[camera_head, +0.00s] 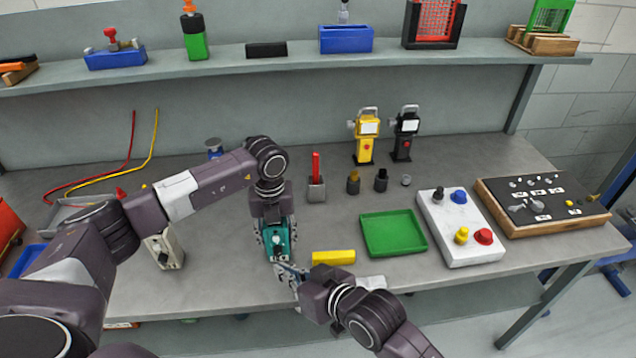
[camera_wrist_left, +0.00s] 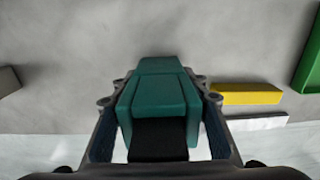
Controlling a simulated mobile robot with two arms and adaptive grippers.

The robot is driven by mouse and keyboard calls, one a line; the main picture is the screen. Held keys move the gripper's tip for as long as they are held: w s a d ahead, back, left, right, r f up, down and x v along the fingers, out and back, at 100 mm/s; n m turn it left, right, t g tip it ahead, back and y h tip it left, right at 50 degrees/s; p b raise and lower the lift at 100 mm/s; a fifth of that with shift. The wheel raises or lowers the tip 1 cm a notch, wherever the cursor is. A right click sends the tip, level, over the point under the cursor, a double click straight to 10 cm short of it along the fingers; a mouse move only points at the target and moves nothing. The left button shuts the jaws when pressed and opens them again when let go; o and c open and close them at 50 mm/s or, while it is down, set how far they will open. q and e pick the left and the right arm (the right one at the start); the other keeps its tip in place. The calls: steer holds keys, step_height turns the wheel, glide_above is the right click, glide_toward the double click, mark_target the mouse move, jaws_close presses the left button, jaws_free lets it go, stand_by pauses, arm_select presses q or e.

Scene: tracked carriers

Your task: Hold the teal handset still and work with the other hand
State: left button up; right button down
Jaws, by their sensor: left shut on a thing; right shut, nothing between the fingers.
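The teal handset (camera_head: 278,239) is held upright between the fingers of my left gripper (camera_head: 277,238), near the front of the bench. In the left wrist view the teal handset (camera_wrist_left: 158,100) fills the middle, with a finger on each side and a black part at its near end. My right gripper (camera_head: 290,274) is shut with nothing in it. Its tips are just below the handset in the head view, close to its lower end; I cannot tell whether they touch it.
A yellow block (camera_head: 333,257) lies right of the grippers, with a green tray (camera_head: 393,233) beyond it. A white board with knobs (camera_head: 462,240) and a dark control panel (camera_head: 560,222) stand further right. A pale device (camera_head: 165,250) is to the left. A yellow handset (camera_head: 366,137) and a black handset (camera_head: 404,135) stand behind.

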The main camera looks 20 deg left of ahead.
arm_select(q)
steer(key=o, duration=1.4)
steer(key=shift+r, duration=0.1)
step_height(320, 180, up, 12)
steer(key=shift+a+f, duration=0.1)
